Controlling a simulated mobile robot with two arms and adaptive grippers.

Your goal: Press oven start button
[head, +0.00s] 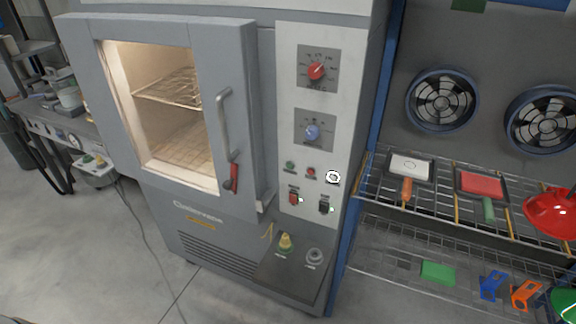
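A large grey oven (160,197) stands left of centre, its chamber lit and two wire racks inside. Its door has a grey handle (224,124) and a small red lever (234,178); I cannot tell if the door is fully closed. The light control panel (286,130) is to its right. It carries a red dial (316,71), a blue dial (312,132), a small green button (290,165), a small red button (311,172) and a white round piece (333,177). Their labels are too small to read, so the start button is not certain. Neither gripper shows.
Below the panel are a red switch (294,198), a black switch (324,206), a yellow knob (285,241) and a grey knob (314,255). A wire shelf (440,196) with pans stands at right, below two fans. The floor (150,290) in front is clear except for a cable.

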